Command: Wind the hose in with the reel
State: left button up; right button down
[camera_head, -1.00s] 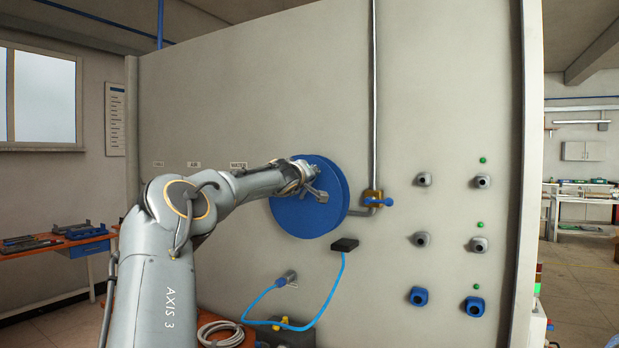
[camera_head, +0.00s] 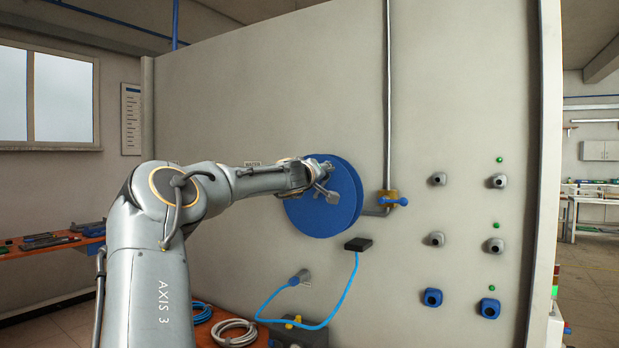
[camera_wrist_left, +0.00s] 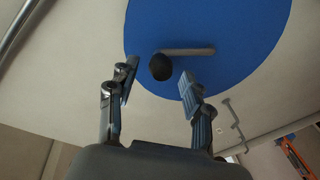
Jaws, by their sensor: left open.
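The blue reel (camera_head: 322,210) is a round disc on the pale wall panel. In the left wrist view the reel (camera_wrist_left: 225,30) fills the upper middle, with a grey crank arm (camera_wrist_left: 190,51) and a dark round knob (camera_wrist_left: 161,67). My left gripper (camera_head: 326,182) is in front of the reel's face. In the left wrist view its fingers (camera_wrist_left: 158,80) are spread apart, with the knob between and just beyond the tips. I cannot tell whether they touch it. The blue hose (camera_head: 337,302) hangs from a black box (camera_head: 358,244) below the reel, loops down and rises to a nozzle (camera_head: 300,278). My right gripper is not in view.
A grey pipe with a brass valve and blue handle (camera_head: 393,200) runs just right of the reel. Several grey and blue sockets (camera_head: 433,297) stick out further right. Coiled hoses (camera_head: 232,332) lie on an orange bench below.

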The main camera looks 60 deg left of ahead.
pick_arm(q)
jog(key=v, duration=0.9)
jog(key=shift+f, duration=0.1)
dwell(0.3)
